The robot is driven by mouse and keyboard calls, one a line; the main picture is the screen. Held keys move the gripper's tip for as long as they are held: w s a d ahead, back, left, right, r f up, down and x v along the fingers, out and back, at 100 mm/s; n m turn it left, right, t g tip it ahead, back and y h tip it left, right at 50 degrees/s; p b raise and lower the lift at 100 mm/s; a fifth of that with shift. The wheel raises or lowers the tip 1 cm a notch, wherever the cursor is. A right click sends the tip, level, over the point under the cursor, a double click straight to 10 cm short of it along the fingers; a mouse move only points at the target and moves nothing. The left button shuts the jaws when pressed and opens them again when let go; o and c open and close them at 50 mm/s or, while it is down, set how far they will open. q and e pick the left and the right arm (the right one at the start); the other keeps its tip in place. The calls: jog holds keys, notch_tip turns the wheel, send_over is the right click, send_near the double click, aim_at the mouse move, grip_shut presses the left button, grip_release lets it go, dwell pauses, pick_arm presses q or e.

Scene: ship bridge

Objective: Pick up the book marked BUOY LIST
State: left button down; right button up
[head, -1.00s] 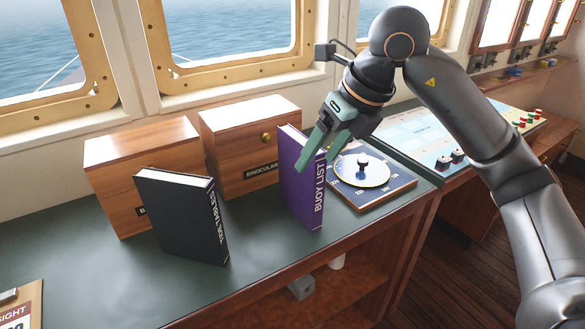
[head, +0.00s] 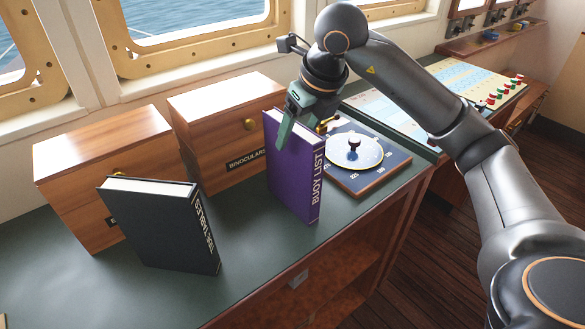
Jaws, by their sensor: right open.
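The purple book marked BUOY LIST (head: 293,175) stands upright on the dark green counter (head: 262,243), its lettered spine facing me. My right gripper (head: 302,132) is at the top of this book, pointing down. One green finger lies in front of the purple cover, and the other is partly hidden on the far right side behind the book. The jaws look open around the upper part of the book; I cannot tell whether they touch it. My left gripper is not in view.
A black book marked TIDE TABLES (head: 165,225) stands left. Two wooden boxes, one left (head: 95,150) and one marked BINOCULARS (head: 215,105), stand behind. A round dial instrument (head: 352,180) lies close right of the purple book. The counter's front edge is clear.

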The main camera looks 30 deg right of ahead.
aim_at(289, 148)
jog(key=x, duration=0.3)
jog(key=shift+w+a+f, duration=0.2)
jog(key=shift+w+f, duration=0.35)
jog(key=shift+f, duration=0.25)
jog(key=shift+f, duration=0.25)
grip_shut()
jog(key=shift+r, duration=0.1)
dwell(0.9)
